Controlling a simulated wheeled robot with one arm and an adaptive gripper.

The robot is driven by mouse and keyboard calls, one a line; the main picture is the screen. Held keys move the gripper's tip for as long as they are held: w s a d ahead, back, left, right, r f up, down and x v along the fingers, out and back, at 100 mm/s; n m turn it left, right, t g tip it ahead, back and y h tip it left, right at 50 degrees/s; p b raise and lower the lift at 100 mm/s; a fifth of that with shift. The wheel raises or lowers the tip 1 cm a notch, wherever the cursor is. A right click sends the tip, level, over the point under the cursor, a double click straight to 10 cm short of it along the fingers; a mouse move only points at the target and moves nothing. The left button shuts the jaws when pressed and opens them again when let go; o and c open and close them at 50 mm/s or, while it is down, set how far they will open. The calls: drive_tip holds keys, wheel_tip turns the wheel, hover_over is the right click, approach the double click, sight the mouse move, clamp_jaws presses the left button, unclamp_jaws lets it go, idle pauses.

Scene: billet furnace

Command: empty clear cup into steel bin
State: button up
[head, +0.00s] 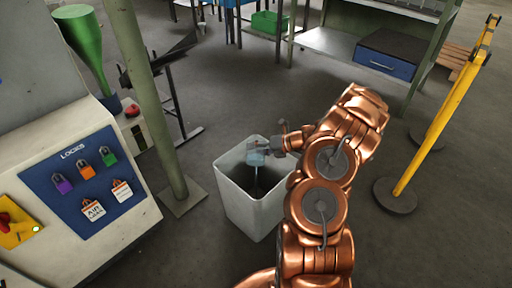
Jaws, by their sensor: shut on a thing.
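The steel bin (230,195) is a pale grey, open-topped square bin standing on the floor near the middle of the head view. My gripper (262,149) is over the bin's far part, shut on the clear cup (257,158). The cup looks small, see-through and faintly blue. Something dark shows below the cup inside the bin; I cannot tell whether it is poured contents or the shaded interior. The cup's exact tilt and what is left in it are too small to tell.
A green post (160,110) stands left of the bin, beside a machine panel with padlocks (85,175). A yellow barrier post (440,120) stands at right. A shelf unit with a blue drawer (386,64) is behind. Grey floor is free around the bin.

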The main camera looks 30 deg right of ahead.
drive_tip(key=shift+w+r+m+g+y+p, duration=0.15)
drive_tip(key=shift+r+m+g+y+p, duration=0.3)
drive_tip(key=shift+p, duration=3.25)
drive_tip(key=shift+d+r+m+g+p, duration=0.1)
drive_tip(key=shift+d+m+g+p, duration=0.15)
drive_tip(key=shift+p, duration=0.55)
drive_tip(key=p, duration=0.4)
drive_tip(key=shift+w+r+m+g+y, duration=0.1)
drive_tip(key=shift+w+m+g+y, duration=0.15)
drive_tip(key=shift+m+g, duration=0.15)
drive_tip(key=shift+w+d+r+m+g+p, duration=0.25)
drive_tip(key=shift+m+p, duration=0.25)
drive_tip(key=shift+p, duration=0.7)
drive_tip(key=shift+w+d+m+g+y, duration=0.15)
drive_tip(key=shift+m+g+y, duration=0.3)
drive_tip(key=shift+y, duration=0.15)
drive_tip(key=shift+f, duration=0.1)
drive_tip(key=shift+w+d+r+m+b, duration=0.15)
drive_tip(key=shift+r+m+b, duration=0.1)
drive_tip(key=shift+b, duration=0.2)
